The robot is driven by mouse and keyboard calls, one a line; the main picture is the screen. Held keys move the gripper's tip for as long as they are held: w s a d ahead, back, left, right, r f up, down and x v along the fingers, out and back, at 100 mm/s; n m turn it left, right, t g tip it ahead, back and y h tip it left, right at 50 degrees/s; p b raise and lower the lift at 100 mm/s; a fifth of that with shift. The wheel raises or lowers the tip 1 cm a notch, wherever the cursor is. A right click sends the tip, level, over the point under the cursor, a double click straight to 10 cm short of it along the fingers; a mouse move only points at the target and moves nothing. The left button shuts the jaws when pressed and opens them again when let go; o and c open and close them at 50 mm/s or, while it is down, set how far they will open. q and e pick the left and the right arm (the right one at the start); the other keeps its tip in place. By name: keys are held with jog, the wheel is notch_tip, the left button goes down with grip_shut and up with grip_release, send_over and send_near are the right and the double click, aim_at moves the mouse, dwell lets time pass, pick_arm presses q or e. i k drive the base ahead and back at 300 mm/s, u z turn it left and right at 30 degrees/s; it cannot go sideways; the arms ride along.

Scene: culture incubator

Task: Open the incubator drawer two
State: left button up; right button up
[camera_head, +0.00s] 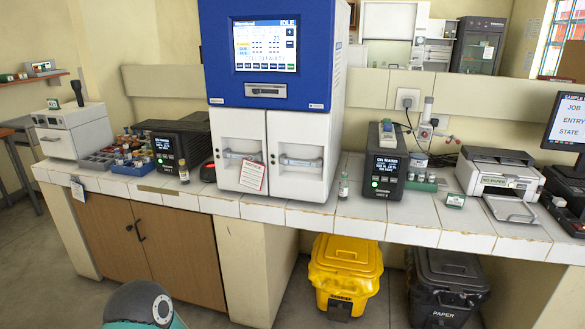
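A tall blue and white machine (277,105) stands mid-bench, its screen (264,45) lit. Its lower white front has two panels side by side, the left panel (238,128) and the right panel (296,132), each with a recessed horizontal handle. Both panels look shut. A paper notice (252,177) hangs over the lower left panel. I see no readable number on either panel, so I cannot tell which is drawer two. Neither of my grippers is in view; only a rounded grey and teal part of mine shows at the bottom left.
Black boxes with small displays stand left (174,146) and right (386,165) of the machine. Small bottles (344,187) stand near the tiled bench edge (330,221). A printer (497,172) is at right. Yellow (345,268) and black (447,283) bins are under the bench.

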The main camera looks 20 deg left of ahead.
aim_at(298, 141)
jog(key=k, duration=1.1)
jog(key=u, duration=0.35)
jog(key=i, duration=0.5)
jog(key=u, duration=0.6)
jog(key=i, duration=1.9)
jog(key=z, duration=0.8)
jog(key=k, duration=0.75)
jog(key=z, duration=0.3)
jog(key=i, duration=0.6)
jog(key=u, duration=0.1)
